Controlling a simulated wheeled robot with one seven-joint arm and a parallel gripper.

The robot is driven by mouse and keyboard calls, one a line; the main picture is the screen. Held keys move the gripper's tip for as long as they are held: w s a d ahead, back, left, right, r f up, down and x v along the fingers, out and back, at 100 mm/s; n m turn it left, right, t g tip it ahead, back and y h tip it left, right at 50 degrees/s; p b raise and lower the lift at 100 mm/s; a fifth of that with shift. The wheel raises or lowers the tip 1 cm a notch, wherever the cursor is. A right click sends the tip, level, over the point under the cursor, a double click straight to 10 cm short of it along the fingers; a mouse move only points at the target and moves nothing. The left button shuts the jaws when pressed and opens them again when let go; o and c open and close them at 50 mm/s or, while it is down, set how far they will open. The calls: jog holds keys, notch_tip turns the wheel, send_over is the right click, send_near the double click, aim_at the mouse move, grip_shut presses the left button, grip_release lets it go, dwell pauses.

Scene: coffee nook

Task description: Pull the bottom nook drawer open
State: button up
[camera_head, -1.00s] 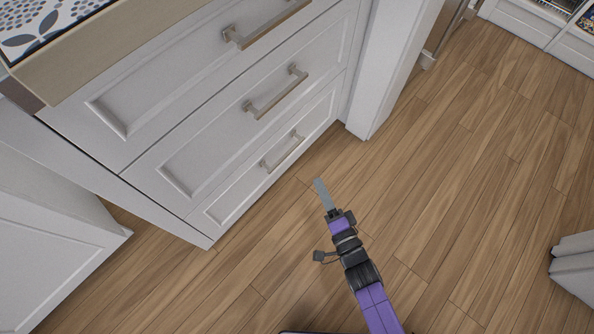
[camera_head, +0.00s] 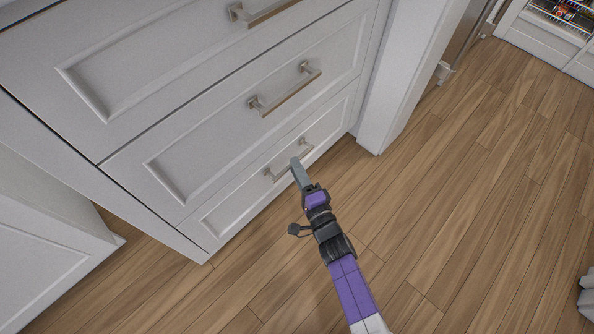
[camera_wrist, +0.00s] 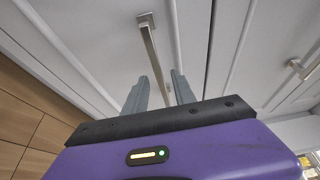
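The bottom drawer (camera_head: 235,212) is the lowest of the white drawer fronts at the left, and it looks shut, flush with the cabinet. Its metal bar handle (camera_head: 279,175) shows on both sides of my fingertips. My gripper (camera_head: 297,166) reaches up from below, its tips overlapping the middle of this handle. In the wrist view my gripper (camera_wrist: 160,90) has its two grey fingers apart, with a bar handle (camera_wrist: 150,50) running down into the gap between them. I cannot tell whether the fingers touch the bar.
The middle drawer handle (camera_head: 285,90) and top drawer handle (camera_head: 264,12) are above. A white side panel (camera_head: 410,75) stands right of the drawers, and a white cabinet (camera_head: 45,245) is at the lower left. The wood floor (camera_head: 480,200) in front is clear.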

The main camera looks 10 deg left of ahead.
jog(key=shift+w, duration=0.1)
grip_shut()
dwell(1.4)
